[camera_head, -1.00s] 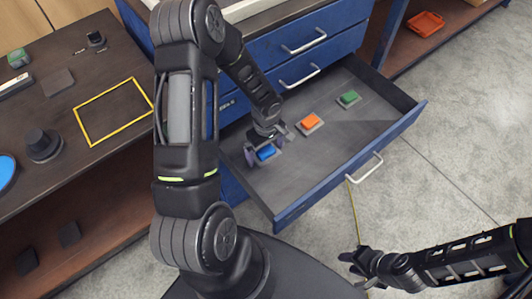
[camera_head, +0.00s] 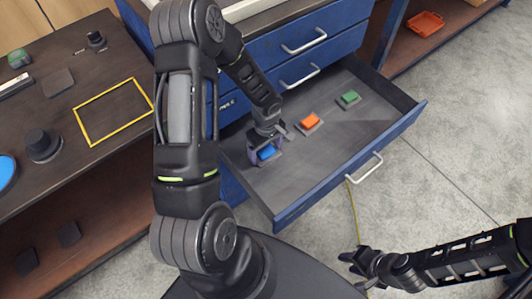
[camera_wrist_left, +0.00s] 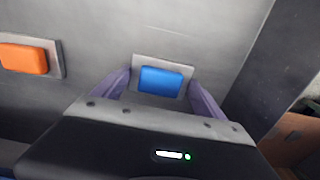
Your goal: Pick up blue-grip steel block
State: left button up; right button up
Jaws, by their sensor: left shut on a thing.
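The blue-grip steel block (camera_head: 266,152) is in the open drawer, toward its left end. In the left wrist view its blue grip (camera_wrist_left: 160,81) sits on a grey steel plate between two purple fingers. My left gripper (camera_head: 264,149) reaches down into the drawer and is shut on the block. I cannot tell whether the block is clear of the drawer floor. My right gripper (camera_head: 352,259) is outside the drawer at the lower right, over the floor; its fingers are too small to judge.
An orange-grip block (camera_head: 310,122) and a green-grip block (camera_head: 349,98) lie in the same drawer (camera_head: 330,150), to the right. The drawer walls surround the left gripper. A dark workbench (camera_head: 100,70) with a yellow frame (camera_head: 113,111) stands at left.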

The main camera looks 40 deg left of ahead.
aim_at(266, 151)
pick_arm(q)
jog(key=shift+c, duration=0.2)
jog(key=shift+w+r, duration=0.1)
jog(key=shift+r, duration=0.5)
notch_tip(266, 151, up, 9)
dwell(0.5)
